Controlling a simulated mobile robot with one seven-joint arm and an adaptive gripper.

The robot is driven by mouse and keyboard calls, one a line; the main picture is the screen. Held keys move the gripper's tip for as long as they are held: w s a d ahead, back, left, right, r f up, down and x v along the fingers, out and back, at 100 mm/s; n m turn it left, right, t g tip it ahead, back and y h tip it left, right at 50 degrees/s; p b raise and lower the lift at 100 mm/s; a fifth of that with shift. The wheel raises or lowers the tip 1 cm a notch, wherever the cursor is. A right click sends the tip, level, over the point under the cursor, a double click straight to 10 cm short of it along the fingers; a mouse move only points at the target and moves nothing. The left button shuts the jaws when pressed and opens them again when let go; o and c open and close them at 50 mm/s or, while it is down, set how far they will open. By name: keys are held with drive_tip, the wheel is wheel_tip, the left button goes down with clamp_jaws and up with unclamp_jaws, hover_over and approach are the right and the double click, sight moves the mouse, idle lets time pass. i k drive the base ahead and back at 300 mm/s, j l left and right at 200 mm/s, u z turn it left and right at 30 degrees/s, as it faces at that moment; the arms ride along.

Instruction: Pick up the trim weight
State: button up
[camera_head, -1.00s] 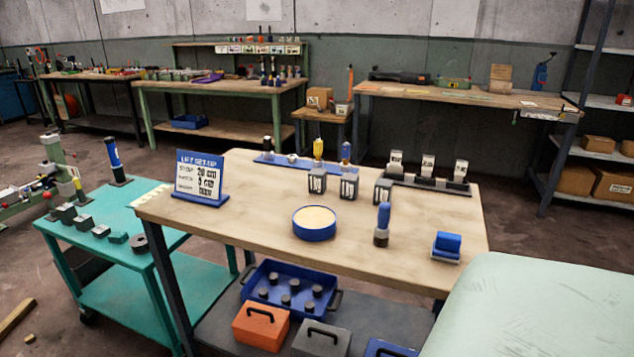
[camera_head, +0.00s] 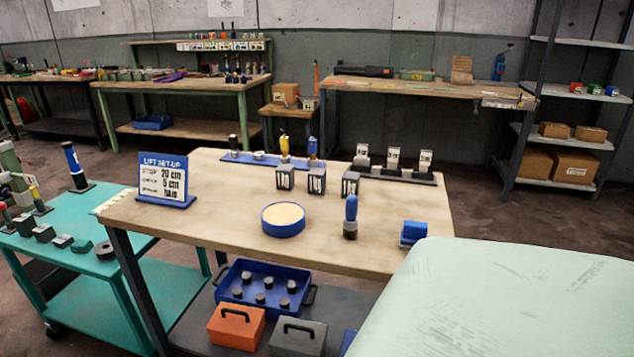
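My gripper is not in view. Nothing in view is clearly marked as the trim weight, so I cannot tell which object it is. Three dark labelled blocks (camera_head: 317,181) stand on the wooden workbench (camera_head: 220,218). Several dark, weight-like blocks (camera_head: 44,232) stand on the teal cart (camera_head: 22,251) at left, with a dark round piece (camera_head: 105,249) at its right edge. Several dark cylinders (camera_head: 260,298) sit in a blue tray (camera_head: 225,298) on the lower shelf.
The bench also holds a sign (camera_head: 166,178), a round blue dish (camera_head: 283,219), a blue-handled tool (camera_head: 350,217) and a blue block (camera_head: 413,231). A pale green surface (camera_head: 500,300) fills the lower right. Orange (camera_head: 236,325) and grey (camera_head: 298,336) boxes sit below.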

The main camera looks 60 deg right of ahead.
sight(350, 180)
drive_tip(key=z, duration=1.9)
drive_tip(key=i+l+u, duration=0.25)
drive_tip(key=i+u, duration=0.25)
drive_tip(key=i+l+u, duration=0.35)
drive_tip(key=u, duration=0.15)
